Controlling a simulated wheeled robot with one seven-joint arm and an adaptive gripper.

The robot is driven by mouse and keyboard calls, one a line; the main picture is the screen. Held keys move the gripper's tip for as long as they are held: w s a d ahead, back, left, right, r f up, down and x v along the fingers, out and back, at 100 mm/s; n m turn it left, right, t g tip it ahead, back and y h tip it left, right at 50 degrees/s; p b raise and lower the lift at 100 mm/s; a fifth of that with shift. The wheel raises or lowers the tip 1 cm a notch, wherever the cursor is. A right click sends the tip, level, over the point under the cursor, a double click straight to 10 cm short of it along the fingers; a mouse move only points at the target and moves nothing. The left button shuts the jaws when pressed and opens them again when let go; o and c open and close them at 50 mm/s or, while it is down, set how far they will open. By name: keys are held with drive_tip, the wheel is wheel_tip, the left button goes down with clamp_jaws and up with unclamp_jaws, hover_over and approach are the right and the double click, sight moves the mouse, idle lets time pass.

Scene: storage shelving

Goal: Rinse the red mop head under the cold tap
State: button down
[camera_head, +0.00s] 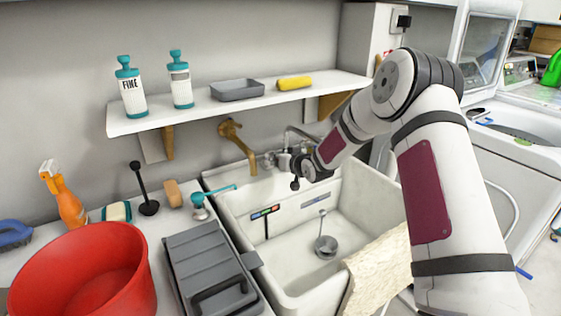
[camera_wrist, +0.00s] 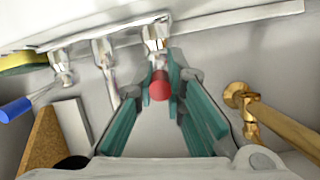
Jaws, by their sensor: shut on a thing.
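My gripper (camera_wrist: 160,85) has teal fingers closed on a red, round-ended tap handle (camera_wrist: 160,88) in the wrist view. The handle joins a chrome tap (camera_wrist: 155,40) on the wall. A second chrome tap (camera_wrist: 60,72), with a blue handle (camera_wrist: 15,109), stands to the left in that view, apart from my fingers. In the head view my gripper (camera_head: 300,172) reaches the wall behind the sink (camera_head: 222,212), and my arm partly hides the taps. I cannot make out a red mop head in either view.
A brass spout (camera_head: 238,142) sticks out left of my gripper; it also shows in the wrist view (camera_wrist: 270,118). A shelf (camera_head: 215,104) with bottles hangs above. A red tub (camera_head: 85,275) and grey case (camera_head: 205,265) stand left. A cream cloth (camera_head: 375,275) hangs over the sink's front.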

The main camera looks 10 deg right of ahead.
drive_tip(key=shift+s+a+m+h+b, duration=0.1)
drive_tip(key=shift+a+m+h+b, duration=0.7)
drive_tip(key=shift+m+h, duration=0.3)
drive_tip(key=c, duration=1.7)
unclamp_jaws()
drive_tip(key=shift+o, duration=0.2)
drive_tip(key=v, duration=1.2)
drive_tip(key=shift+s+f, duration=0.1)
